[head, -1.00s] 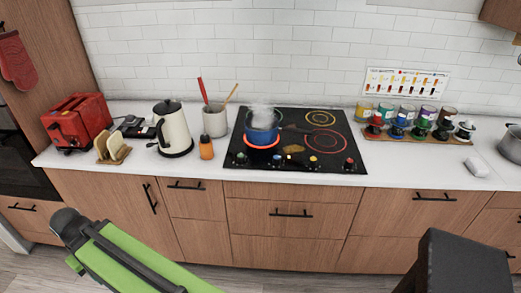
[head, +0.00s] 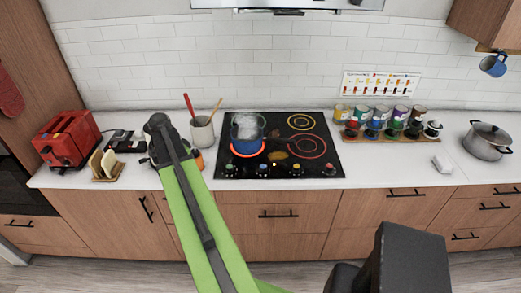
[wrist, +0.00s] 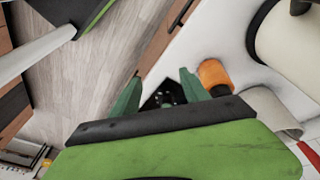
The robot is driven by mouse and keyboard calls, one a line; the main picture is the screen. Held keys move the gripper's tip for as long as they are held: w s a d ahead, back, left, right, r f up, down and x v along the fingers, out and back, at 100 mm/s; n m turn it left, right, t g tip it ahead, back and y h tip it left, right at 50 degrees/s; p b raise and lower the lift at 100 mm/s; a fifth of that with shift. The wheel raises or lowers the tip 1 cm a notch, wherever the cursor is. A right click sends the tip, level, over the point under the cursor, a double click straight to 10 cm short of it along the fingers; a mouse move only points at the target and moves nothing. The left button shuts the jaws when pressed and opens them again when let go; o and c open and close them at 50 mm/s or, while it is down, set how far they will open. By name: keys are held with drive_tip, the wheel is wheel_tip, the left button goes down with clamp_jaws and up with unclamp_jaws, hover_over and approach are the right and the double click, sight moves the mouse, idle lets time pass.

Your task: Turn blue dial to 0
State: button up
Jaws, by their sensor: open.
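The blue dial (head: 263,170) sits in the row of dials along the front edge of the black cooktop (head: 318,163), between the green dial (head: 229,170) and the yellow dial (head: 293,169). Its setting is too small to read. My gripper (wrist: 160,91) is open and empty in the wrist view. A dark patch with small dots, apparently part of the cooktop, shows between its fingers. I cannot pick out the blue dial there. In the head view my arm reaches over the counter left of the cooktop, and the fingers are hidden.
A steaming blue pot (head: 247,134) stands on a red-glowing burner (head: 248,154) behind the dials. An orange bottle (wrist: 213,74) is close beside my right finger in the wrist view. A utensil crock (head: 202,132) stands left of the cooktop. A red dial (head: 330,169) is at right.

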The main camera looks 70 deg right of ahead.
drive_tip(key=s+d+r+m+g+p, duration=0.1)
drive_tip(key=s+d+r+m, duration=0.15)
drive_tip(key=s+d, duration=0.3)
drive_tip(key=s+d+r+m+p, duration=0.2)
drive_tip(key=s+d+m, duration=0.2)
drive_tip(key=s+d, duration=0.15)
drive_tip(key=s+d+r+m+g+p, duration=0.1)
drive_tip(key=s+d+r+m, duration=0.2)
drive_tip(key=s+d, duration=0.25)
drive_tip(key=b, duration=1.6)
approach(263, 167)
drive_tip(key=x, duration=0.8)
drive_tip(key=shift+w+d+f, duration=0.15)
drive_tip(key=shift+s+d+f, duration=0.15)
drive_tip(key=shift+s+f, duration=0.1)
drive_tip(key=shift+f, duration=0.05)
drive_tip(key=shift+r, duration=0.1)
clamp_jaws()
